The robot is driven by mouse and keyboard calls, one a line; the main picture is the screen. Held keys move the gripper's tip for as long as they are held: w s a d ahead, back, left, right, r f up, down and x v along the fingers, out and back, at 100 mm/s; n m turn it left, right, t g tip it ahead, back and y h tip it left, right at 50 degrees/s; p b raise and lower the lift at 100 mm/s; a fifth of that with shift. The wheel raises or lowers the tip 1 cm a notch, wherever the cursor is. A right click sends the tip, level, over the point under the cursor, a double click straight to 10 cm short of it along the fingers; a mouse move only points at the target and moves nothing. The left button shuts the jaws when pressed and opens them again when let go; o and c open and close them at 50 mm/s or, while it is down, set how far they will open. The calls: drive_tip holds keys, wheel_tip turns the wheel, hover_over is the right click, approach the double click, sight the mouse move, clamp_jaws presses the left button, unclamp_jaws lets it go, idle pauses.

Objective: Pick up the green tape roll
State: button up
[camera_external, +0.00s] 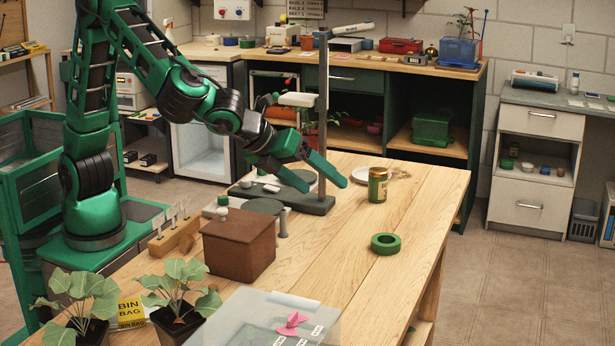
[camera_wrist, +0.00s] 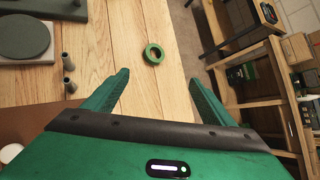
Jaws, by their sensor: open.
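The green tape roll (camera_external: 385,243) lies flat on the wooden table, near its right edge. In the wrist view it shows as a green ring (camera_wrist: 153,54) ahead of my gripper, beyond and between the lines of the fingers. My gripper (camera_external: 325,172) is above the table at the far left of the roll in the external view. Its two green fingers are spread apart in the wrist view (camera_wrist: 160,88), with nothing between them. The roll is clear of the fingers.
A green-and-tan can (camera_external: 377,184) stands behind the roll. A dark stand (camera_external: 313,203) with an upright post is close to my gripper. A brown box (camera_external: 238,247), a clear bin (camera_external: 262,318) and potted seedlings (camera_external: 178,310) stand nearer the front. The table around the roll is bare.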

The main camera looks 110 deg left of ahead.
drive_tip(key=w+a+m+t+y, duration=0.1)
drive_tip(key=w+a+m+y, duration=0.2)
drive_tip(key=w+a+m, duration=0.25)
approach(386, 240)
drive_tip(key=shift+w+a+f+n, duration=0.25)
drive_tip(key=shift+a+f, duration=0.2)
drive_tip(key=shift+f, duration=0.05)
drive_tip(key=shift+w+a+f+n, duration=0.2)
drive_tip(key=shift+w+a+f, duration=0.05)
drive_tip(key=shift+a+f, duration=0.2)
drive_tip(key=shift+r+x, duration=0.15)
drive_tip(key=shift+x, duration=1.3)
drive_tip(key=shift+r+x, duration=0.15)
drive_tip(key=shift+x, duration=1.25)
drive_tip(key=shift+w+a, duration=0.1)
drive_tip(key=c, duration=1.2)
